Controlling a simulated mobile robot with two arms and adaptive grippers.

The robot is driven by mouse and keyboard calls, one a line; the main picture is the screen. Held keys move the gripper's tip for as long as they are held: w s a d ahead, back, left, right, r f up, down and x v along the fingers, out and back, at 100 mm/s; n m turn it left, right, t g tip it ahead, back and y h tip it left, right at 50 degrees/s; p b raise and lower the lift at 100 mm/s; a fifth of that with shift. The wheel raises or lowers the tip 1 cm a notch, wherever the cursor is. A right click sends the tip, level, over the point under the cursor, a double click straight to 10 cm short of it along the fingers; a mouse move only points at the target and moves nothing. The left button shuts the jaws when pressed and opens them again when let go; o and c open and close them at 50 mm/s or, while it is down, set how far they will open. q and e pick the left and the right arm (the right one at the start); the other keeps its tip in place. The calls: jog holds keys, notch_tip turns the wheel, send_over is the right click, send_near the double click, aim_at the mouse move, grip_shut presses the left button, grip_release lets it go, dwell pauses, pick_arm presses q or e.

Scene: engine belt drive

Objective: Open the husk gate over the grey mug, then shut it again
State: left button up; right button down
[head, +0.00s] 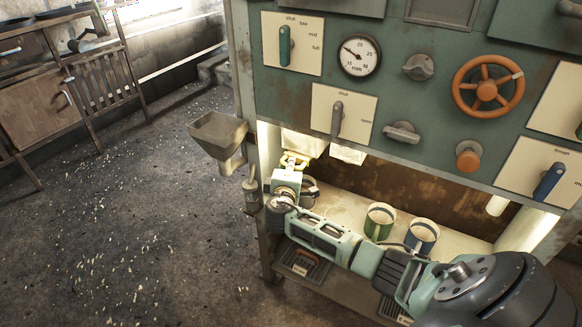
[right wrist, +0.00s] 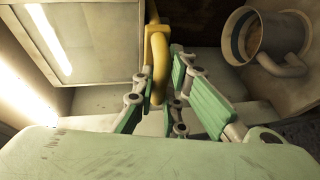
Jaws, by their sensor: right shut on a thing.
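My right gripper (head: 291,168) reaches under the green panel at the left of the bay. In the right wrist view my right gripper (right wrist: 160,88) is shut on a yellow handle (right wrist: 157,62), which hangs beside a pale chute box (right wrist: 92,42). I take this handle to be the husk gate's; whether the gate is open or shut cannot be told. The grey mug (head: 310,191) stands on the shelf, partly hidden behind my gripper. In the right wrist view the grey mug (right wrist: 258,38) is to the right of the handle, apart from my fingers. My left gripper is not in view.
A green mug (head: 379,222) and a blue mug (head: 422,238) stand farther right on the shelf (head: 340,205). A metal hopper (head: 218,134) juts out at the left. The panel with its dials, levers and orange wheel (head: 487,90) overhangs the bay.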

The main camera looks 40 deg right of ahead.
jog(key=shift+a, duration=0.1)
jog(key=shift+s+a, duration=0.25)
jog(key=shift+a, duration=0.25)
jog(key=c, duration=1.8)
grip_release()
jog(key=shift+o, duration=0.2)
jog(key=v, duration=1.2)
